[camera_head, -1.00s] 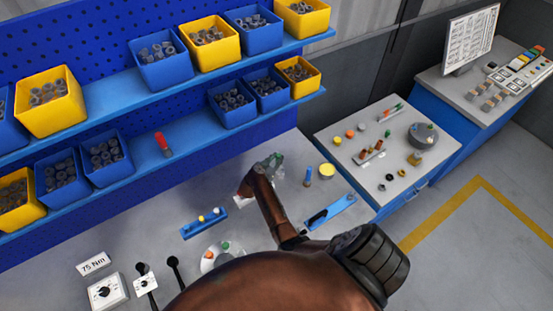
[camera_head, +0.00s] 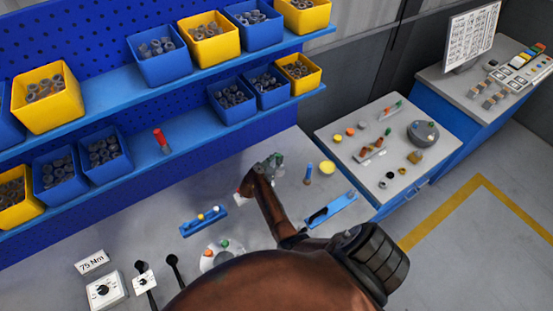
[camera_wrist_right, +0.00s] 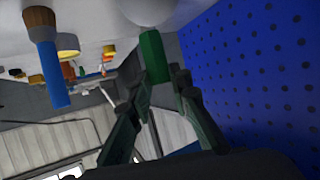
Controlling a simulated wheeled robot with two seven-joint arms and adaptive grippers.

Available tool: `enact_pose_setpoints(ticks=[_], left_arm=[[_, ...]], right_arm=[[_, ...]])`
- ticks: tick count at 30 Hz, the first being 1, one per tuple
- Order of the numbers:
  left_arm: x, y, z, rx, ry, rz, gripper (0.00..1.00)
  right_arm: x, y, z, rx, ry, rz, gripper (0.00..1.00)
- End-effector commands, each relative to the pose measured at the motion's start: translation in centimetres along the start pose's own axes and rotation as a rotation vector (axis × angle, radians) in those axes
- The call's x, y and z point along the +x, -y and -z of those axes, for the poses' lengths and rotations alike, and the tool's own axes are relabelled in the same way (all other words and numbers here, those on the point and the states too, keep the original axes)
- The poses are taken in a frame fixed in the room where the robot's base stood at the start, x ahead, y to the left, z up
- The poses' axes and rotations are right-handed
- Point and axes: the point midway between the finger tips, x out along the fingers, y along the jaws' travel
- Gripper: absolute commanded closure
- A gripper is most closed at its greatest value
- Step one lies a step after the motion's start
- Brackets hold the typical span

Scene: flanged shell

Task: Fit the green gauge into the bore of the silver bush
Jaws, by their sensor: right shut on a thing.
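My right gripper (camera_head: 275,163) is low over the back of the bench, with its arm covering part of the view. In the right wrist view the two dark green fingers (camera_wrist_right: 158,90) are closed around the lower end of the green gauge (camera_wrist_right: 153,55), a plain green cylinder. The gauge's other end meets the edge of a pale rounded thing (camera_wrist_right: 150,10) at the top. That may be the silver bush, but I cannot tell, and its bore does not show. I cannot tell whether the gauge touches it. My left gripper is not in view.
A blue-handled brush (camera_head: 308,174) stands just right of the gripper, beside a yellow round piece (camera_head: 327,167). Blue holders (camera_head: 204,221) and (camera_head: 331,209) lie in front. The blue pegboard rises close behind, with bin shelves. A side table (camera_head: 390,150) is at right.

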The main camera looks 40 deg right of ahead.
Motion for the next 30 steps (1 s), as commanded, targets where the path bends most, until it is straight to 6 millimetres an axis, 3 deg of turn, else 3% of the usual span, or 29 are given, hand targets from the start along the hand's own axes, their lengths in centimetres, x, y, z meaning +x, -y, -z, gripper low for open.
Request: enact_pose_setpoints(ticks=[30], left_arm=[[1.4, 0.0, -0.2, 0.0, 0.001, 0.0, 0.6]], right_arm=[[1.0, 0.0, -2.2, 0.0, -0.001, 0.001, 1.0]])
